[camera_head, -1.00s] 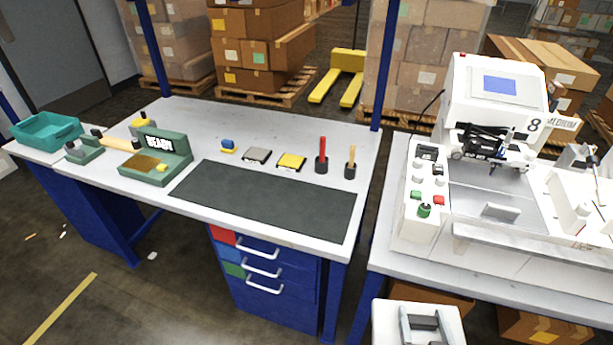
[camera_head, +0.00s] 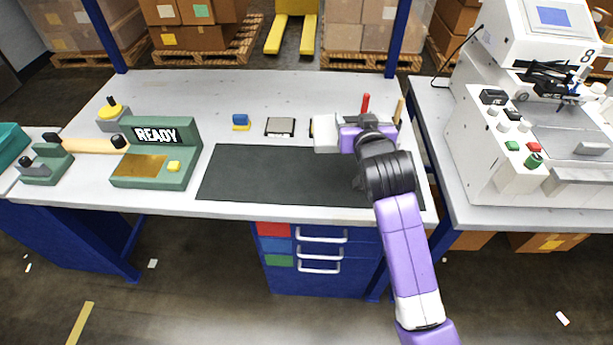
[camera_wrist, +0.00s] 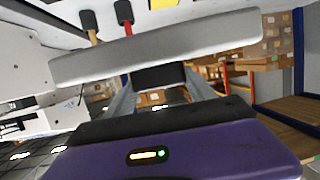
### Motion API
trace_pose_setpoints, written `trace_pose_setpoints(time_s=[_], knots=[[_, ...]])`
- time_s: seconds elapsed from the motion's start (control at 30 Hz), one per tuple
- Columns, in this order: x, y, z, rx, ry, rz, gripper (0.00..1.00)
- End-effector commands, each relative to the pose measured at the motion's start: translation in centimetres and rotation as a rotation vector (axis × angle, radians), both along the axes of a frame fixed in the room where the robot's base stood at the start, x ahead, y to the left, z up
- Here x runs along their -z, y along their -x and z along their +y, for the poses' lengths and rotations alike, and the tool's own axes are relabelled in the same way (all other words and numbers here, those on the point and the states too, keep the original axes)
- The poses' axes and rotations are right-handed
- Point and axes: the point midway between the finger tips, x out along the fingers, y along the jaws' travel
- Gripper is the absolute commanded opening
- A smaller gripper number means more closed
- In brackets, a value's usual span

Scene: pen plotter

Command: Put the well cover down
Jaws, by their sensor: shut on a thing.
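The well cover looks like a pale grey slab. In the wrist view the well cover (camera_wrist: 190,45) lies across the jaws, slightly tilted in the picture. My gripper (camera_wrist: 160,76) is shut on it. In the head view my gripper (camera_head: 345,136) is above the worktable near the right rear of the dark mat, with the pale cover (camera_head: 327,134) showing at its left side. The cover looks clear of the table, but its exact height cannot be told. My gripper's fingertips are mostly hidden by the cover and my wrist.
The dark mat (camera_head: 270,174) is bare on its left part. The green READY unit (camera_head: 160,155) is at left. The white plotter (camera_head: 500,150) stands right.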

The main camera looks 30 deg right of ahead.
Motion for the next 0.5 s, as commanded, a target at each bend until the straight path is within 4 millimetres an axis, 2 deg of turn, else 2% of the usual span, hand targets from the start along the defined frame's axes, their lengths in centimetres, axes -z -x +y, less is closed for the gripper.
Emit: trace_pose_setpoints(time_s=[0.03, 0.1, 0.23, 0.37, 0.5], knots=[[-1.1, 0.0, -1.6, 0.033, 0.000, -0.007, 0.19], [-2.3, 0.3, -3.1, 0.066, -0.003, -0.007, 0.19], [-3.2, 0.6, -4.6, 0.100, -0.006, -0.003, 0.19], [-1.7, 0.7, -4.9, 0.107, -0.007, 0.003, 0.19], [1.7, 0.7, -4.8, 0.105, -0.008, 0.005, 0.19]])
